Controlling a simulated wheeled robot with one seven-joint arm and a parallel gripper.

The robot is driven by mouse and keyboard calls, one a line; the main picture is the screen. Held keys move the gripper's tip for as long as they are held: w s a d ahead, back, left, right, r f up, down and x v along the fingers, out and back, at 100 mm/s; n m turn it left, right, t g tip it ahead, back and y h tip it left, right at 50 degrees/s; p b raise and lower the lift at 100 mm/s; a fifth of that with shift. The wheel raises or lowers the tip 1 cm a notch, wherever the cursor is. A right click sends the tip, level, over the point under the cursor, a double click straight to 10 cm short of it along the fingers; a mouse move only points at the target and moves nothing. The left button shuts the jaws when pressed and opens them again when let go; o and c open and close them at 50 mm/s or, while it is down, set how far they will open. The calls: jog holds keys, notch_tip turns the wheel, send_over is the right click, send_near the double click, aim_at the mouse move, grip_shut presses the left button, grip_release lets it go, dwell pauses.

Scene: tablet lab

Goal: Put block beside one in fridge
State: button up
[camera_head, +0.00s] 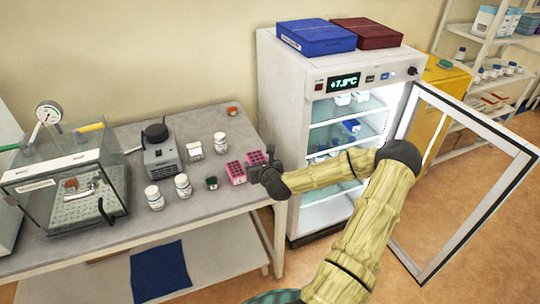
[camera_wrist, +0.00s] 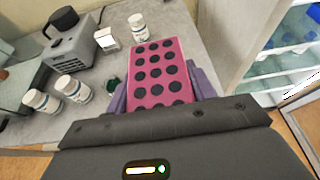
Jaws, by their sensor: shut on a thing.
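My gripper (camera_head: 264,172) is shut on a pink block with dark round holes (camera_wrist: 158,68), at the right end of the grey table. Its fingers flank the block in the wrist view. I cannot tell whether the held block touches the table. The fridge (camera_head: 282,110) is right of the table with its glass door (camera_head: 478,190) open. A blue block (camera_head: 351,125) lies on a lit shelf inside.
White bottles (camera_head: 183,185) and a small dark-capped vial (camera_head: 211,183) stand left of the blocks. A grey device (camera_head: 160,152) and a clear chamber (camera_head: 75,185) are farther left. Blue (camera_head: 315,36) and dark red boxes (camera_head: 367,32) sit on the fridge. My arm crosses before the fridge opening.

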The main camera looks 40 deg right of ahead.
jog(key=s+a+f+n+y+b, duration=0.1)
jog(key=a+f+b, duration=0.4)
jog(key=a+f, duration=0.5)
jog(key=s+a+f+n+y+b, duration=0.1)
jog(key=a+f+b, duration=0.4)
jog(key=a+f, duration=0.5)
jog(key=s+a+y, duration=0.1)
jog(key=s+a, duration=0.1)
jog(key=a, duration=0.3)
jog(key=shift+s+n, duration=0.3)
jog(key=shift+n, duration=0.1)
